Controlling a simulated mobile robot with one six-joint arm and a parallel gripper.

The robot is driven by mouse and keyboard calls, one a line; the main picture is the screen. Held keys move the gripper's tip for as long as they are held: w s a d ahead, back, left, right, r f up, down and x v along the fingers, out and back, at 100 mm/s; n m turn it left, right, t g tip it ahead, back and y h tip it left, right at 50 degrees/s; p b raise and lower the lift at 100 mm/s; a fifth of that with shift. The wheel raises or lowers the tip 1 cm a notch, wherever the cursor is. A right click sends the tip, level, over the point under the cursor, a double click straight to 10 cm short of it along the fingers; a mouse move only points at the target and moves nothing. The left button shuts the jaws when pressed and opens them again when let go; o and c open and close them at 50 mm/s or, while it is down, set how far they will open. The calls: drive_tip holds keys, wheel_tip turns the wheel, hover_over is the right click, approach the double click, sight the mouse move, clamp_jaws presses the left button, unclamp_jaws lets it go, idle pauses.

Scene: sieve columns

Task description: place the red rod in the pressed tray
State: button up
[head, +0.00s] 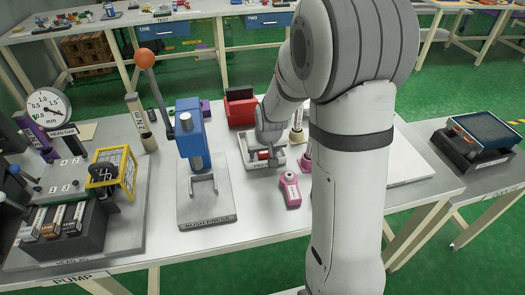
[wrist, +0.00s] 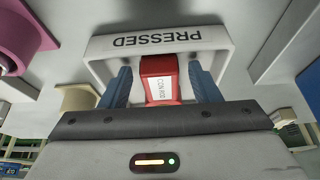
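The red rod (wrist: 161,78) carries a white label and shows between my two blue fingers in the wrist view. The pressed tray (wrist: 145,42) is a light grey tray with raised walls, its PRESSED lettering upside down in that view. In the head view the tray (head: 247,150) stands on the table right of the press, and the red rod (head: 264,155) shows inside its walls. My gripper (wrist: 163,85) reaches down over the tray. Its fingers stand on either side of the rod with a narrow gap to each side. The rod's underside is hidden.
A blue press (head: 190,135) on a grey base stands left of the tray. A red bin (head: 240,107) is behind it. A pink part (head: 290,190) lies in front, with another pink piece and a cream part close by on the right.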

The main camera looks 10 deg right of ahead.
drive_tip(key=shift+r, duration=0.45)
drive_tip(key=p+v, duration=0.1)
drive_tip(key=v, duration=1)
drive_tip(key=s+r+g, duration=0.2)
drive_tip(key=s+r, duration=0.1)
drive_tip(key=s, duration=1.6)
drive_tip(key=shift+s, duration=0.3)
drive_tip(key=shift+r+p, duration=0.2)
drive_tip(key=shift+p, duration=0.15)
drive_tip(key=w+p+v, duration=0.1)
drive_tip(key=p+v, duration=0.5)
drive_tip(key=shift+r, duration=0.4)
